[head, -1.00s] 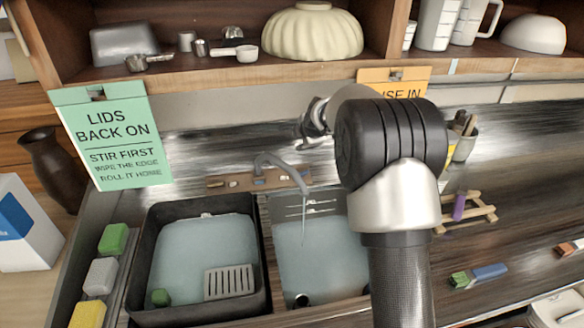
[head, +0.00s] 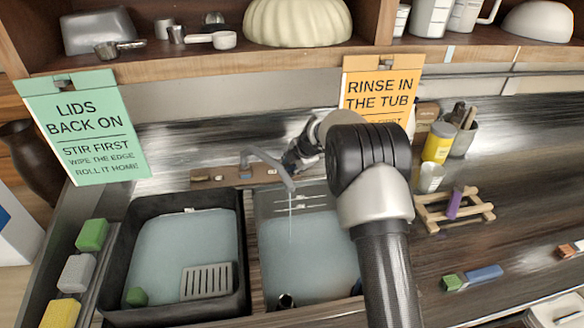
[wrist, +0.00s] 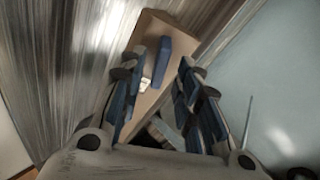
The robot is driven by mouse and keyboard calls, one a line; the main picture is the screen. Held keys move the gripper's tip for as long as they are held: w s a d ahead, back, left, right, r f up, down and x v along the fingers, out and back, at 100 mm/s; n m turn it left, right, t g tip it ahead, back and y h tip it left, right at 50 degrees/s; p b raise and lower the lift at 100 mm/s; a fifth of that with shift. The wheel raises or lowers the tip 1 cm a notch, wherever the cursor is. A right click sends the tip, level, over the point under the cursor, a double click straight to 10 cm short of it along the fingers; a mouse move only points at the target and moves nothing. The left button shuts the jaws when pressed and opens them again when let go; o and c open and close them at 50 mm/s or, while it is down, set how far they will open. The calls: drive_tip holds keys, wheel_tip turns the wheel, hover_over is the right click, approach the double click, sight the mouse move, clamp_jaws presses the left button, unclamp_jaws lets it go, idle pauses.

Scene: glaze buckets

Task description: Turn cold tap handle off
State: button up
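The tap (head: 262,165) has a grey curved spout on a wooden mount behind the sinks. A thin stream of water (head: 290,222) falls from it into the right basin. My gripper (head: 292,160) is low at the mount's right end, behind the spout. In the wrist view my gripper (wrist: 164,66) is open, its two fingers apart over the wooden mount (wrist: 150,100). A blue handle (wrist: 163,60), apparently the cold tap handle, shows between the fingertips. Contact with it cannot be told. In the head view, my gripper and the spout hide the handle.
The left basin (head: 121,215) holds a grate and a green sponge. A green sign (head: 85,130) and an orange sign (head: 380,90) hang from the shelf above. A yellow jar (head: 438,142) and a wooden rack (head: 432,213) stand to the right.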

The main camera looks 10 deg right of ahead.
drive_tip(key=shift+w+a+f, duration=0.1)
drive_tip(key=shift+w+f, duration=0.25)
drive_tip(key=shift+f, duration=0.15)
clamp_jaws()
